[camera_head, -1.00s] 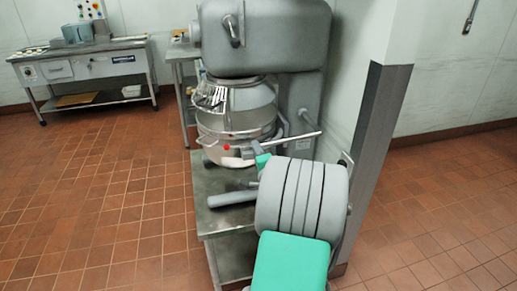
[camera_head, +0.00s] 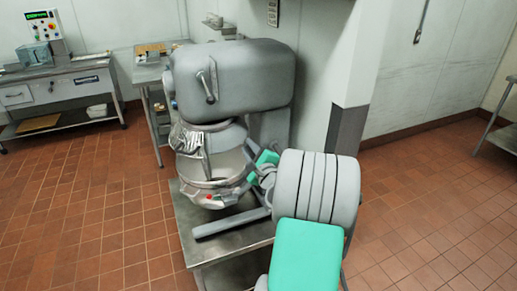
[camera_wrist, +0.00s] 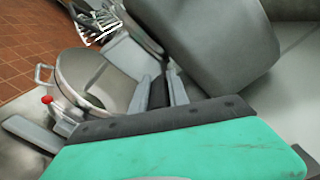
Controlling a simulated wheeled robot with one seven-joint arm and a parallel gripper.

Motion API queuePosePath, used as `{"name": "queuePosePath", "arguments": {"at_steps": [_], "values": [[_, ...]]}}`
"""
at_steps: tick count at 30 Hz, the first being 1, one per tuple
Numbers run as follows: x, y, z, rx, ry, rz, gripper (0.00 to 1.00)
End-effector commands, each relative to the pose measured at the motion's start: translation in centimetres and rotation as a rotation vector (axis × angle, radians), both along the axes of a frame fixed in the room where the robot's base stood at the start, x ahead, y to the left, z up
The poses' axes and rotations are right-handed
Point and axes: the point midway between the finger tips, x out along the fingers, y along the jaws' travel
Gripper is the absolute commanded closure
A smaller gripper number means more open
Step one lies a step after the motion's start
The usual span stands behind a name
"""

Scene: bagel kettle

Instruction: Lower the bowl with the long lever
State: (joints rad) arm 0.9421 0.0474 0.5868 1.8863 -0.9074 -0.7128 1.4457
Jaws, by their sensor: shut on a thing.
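The mixer's round steel bowl (camera_head: 232,187) hangs under the large grey mixer head (camera_head: 240,80). It shows in the wrist view (camera_wrist: 80,72) at left, with a red knob (camera_wrist: 47,99) beside it. My gripper (camera_head: 262,160) is beside the bowl's right side, in front of the mixer column. In the wrist view my gripper's (camera_wrist: 163,90) two grey fingers are close together around a dark, narrow part of the long lever (camera_wrist: 162,92). Most of the lever is hidden by my gripper and arm.
The wire guard (camera_head: 188,137) is above the bowl's left. The mixer stands on a low steel table (camera_head: 185,213). A grey-based wall corner (camera_head: 345,135) is close on the right. Steel worktables (camera_head: 70,85) stand at the back left. Tiled floor is clear at left and right.

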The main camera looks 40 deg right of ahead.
Motion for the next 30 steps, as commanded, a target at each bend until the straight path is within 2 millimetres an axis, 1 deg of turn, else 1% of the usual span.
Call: {"name": "queuePosePath", "arguments": {"at_steps": [1,6,17,18,25,30], "values": [[0.13,0.12,0.39,0.010,-0.004,0.004,1.00],[0.43,0.50,0.54,0.030,-0.009,0.016,1.00],[0.37,0.29,0.71,0.029,-0.012,0.014,1.00],[0.37,0.27,0.73,0.028,-0.013,0.013,0.77],[0.43,0.44,0.63,0.030,-0.010,0.016,0.58],[0.47,0.57,0.53,0.032,-0.010,0.018,0.58]]}}
